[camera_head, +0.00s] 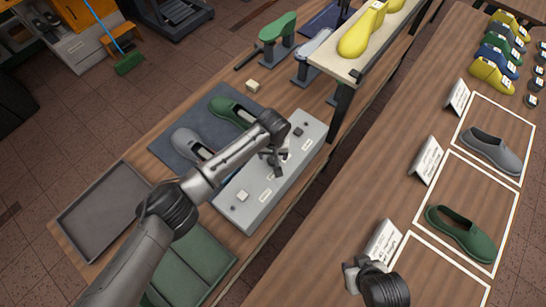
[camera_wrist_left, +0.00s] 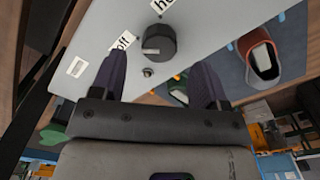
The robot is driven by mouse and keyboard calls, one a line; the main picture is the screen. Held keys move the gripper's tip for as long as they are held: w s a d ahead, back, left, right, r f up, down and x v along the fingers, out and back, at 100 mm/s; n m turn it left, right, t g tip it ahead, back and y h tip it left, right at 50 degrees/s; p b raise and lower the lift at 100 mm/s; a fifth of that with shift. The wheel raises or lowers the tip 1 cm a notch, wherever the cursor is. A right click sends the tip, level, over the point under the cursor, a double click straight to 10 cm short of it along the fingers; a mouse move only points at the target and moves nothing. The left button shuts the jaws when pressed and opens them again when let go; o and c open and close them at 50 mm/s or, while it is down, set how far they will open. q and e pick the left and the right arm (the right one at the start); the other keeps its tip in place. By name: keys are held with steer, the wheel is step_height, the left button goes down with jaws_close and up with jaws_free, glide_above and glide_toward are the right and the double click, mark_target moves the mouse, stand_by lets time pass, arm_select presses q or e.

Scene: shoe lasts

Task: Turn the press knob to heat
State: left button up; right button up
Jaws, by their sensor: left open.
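The press panel (camera_head: 262,197) is a light grey sloped box on the left bench, with small white labels and controls. In the left wrist view, the black round knob (camera_wrist_left: 158,43) sits on this panel (camera_wrist_left: 95,42) with a pale pointer bar that appears turned toward the "off" label (camera_wrist_left: 122,40). A partly cut-off label (camera_wrist_left: 163,4) beginning "h" is above it. My left gripper (camera_head: 274,158) is over the panel, its fingers (camera_wrist_left: 158,72) open and apart on either side of the knob's line; contact cannot be told. My right gripper (camera_head: 352,272) is at the bottom; its jaw state is unclear.
A blue-grey mat (camera_head: 172,151) with a grey shoe (camera_head: 187,141) and a green shoe (camera_head: 228,108) lies beside the panel. An empty tray (camera_head: 108,210) is at left. A raised shelf (camera_head: 341,64) with yellow lasts stands behind. The right table holds shoes and cards (camera_head: 428,158).

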mark_target(273, 160)
arm_select(q)
steer(key=shift+f, duration=2.05)
steer(key=c, duration=0.9)
